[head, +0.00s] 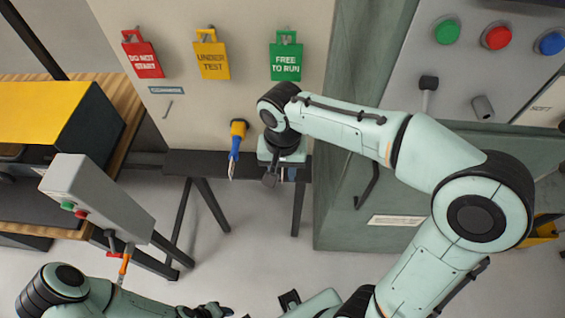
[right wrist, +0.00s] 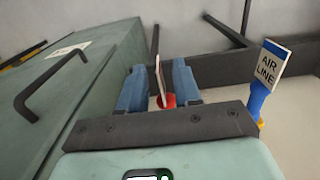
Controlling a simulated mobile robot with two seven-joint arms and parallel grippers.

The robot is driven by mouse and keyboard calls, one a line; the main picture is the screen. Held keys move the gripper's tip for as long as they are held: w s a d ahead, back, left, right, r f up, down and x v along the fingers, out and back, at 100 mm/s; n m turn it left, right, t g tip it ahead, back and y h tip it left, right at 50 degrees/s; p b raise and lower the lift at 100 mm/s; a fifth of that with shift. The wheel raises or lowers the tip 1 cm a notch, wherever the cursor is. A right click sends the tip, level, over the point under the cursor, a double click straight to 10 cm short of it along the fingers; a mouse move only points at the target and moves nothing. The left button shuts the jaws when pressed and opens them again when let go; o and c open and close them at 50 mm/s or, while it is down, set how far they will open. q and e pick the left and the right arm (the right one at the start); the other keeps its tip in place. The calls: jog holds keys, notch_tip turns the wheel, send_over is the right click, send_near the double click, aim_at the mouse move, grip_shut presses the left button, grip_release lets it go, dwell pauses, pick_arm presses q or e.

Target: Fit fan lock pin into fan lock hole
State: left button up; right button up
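My right gripper (head: 271,178) points down in front of the pale panel, over the dark ledge. In the right wrist view its two blue fingers (right wrist: 158,82) stand apart. Between them show a small red round part (right wrist: 167,101) and a thin tag seen nearly edge-on. They may be the fan lock pin and its tag; I cannot tell. A gap shows beside the tag, and I see no clear grip on it. The lock hole cannot be made out. Of my left arm, dark parts at the bottom edge (head: 213,311) may be the gripper; its fingers are unclear.
A blue and yellow air line fitting (head: 236,148) hangs left of my right gripper; its tag (right wrist: 270,63) reads AIR LINE. The dark ledge (head: 190,163) runs below the panel. Red, yellow and green tags (head: 286,62) hang above. A green cabinet (head: 340,205) stands right.

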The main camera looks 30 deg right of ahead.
grip_shut()
pick_arm(q)
jog(key=shift+s+f, duration=0.2)
jog(key=shift+f, duration=0.1)
pick_arm(e)
jog(key=shift+s+a, duration=0.4)
jog(key=shift+s, duration=0.25)
dwell(0.3)
pick_arm(q)
jog(key=shift+s+f+b, duration=0.25)
jog(key=shift+f+b, duration=0.25)
jog(key=shift+s+f+b, duration=0.25)
jog(key=shift+f+b, duration=0.2)
jog(key=shift+b, duration=0.05)
pick_arm(e)
jog(key=shift+s+a, duration=0.45)
jog(key=shift+s, duration=0.3)
jog(key=shift+s+a, duration=0.45)
jog(key=shift+s, duration=0.3)
jog(key=shift+s+a, duration=0.45)
jog(key=shift+s, duration=0.3)
